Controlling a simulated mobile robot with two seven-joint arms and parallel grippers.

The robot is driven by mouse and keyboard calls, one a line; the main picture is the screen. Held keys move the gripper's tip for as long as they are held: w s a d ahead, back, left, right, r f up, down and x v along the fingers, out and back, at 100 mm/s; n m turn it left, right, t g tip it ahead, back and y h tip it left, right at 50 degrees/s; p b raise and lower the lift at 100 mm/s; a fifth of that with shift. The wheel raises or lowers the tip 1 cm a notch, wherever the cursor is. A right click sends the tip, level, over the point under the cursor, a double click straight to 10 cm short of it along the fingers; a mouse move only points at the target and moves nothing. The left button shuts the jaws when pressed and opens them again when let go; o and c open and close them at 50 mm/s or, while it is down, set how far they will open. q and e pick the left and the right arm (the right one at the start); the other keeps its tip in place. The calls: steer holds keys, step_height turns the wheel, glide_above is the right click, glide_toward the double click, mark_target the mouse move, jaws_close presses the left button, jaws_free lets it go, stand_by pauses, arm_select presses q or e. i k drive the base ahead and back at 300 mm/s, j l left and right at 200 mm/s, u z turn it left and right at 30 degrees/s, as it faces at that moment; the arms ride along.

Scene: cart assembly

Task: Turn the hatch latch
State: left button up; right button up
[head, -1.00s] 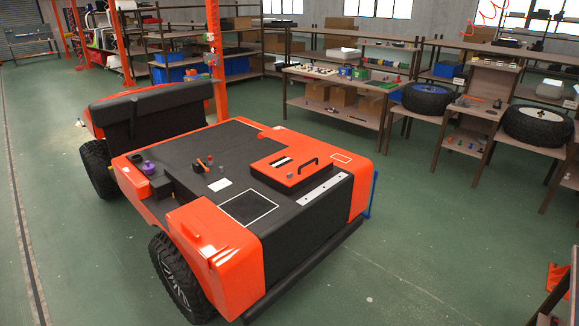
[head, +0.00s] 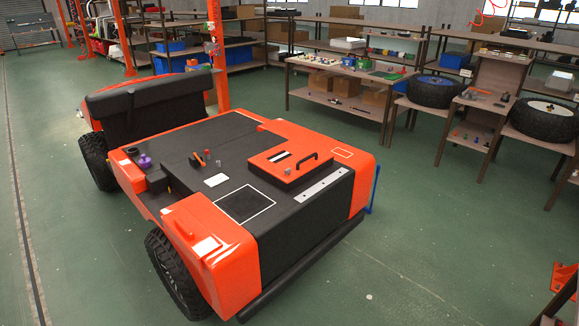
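The orange square hatch (head: 267,172) lies flat on the dark deck of the cart, toward its right side. It carries a black bar handle (head: 307,158) and a black-and-white label. A small grey knob (head: 287,170) sits near the hatch's front edge; it may be the latch, but it is too small to tell its turn. A small orange-and-black lever (head: 198,159) stands on the deck to the left, apart from the hatch. Neither of my grippers is in view, and nothing touches the hatch.
The orange-and-black cart (head: 225,265) stands on a green floor, with open floor to its right. A purple knob (head: 145,161) sits at its left edge. Shelves and benches line the back; two tyres (head: 434,91) lie on the right. An orange object (head: 564,279) shows at the lower right.

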mark_target(302, 157)
steer(key=u, duration=0.35)
steer(key=i+l+u, duration=0.3)
steer(key=u, duration=0.15)
steer(key=i+l+u, duration=0.4)
steer(key=i+l, duration=0.2)
steer(key=l, duration=0.15)
steer(key=i+l+u, duration=0.1)
steer(key=l, duration=0.25)
steer(key=i+l, duration=0.5)
steer(key=l, duration=0.2)
steer(key=j+u, duration=0.05)
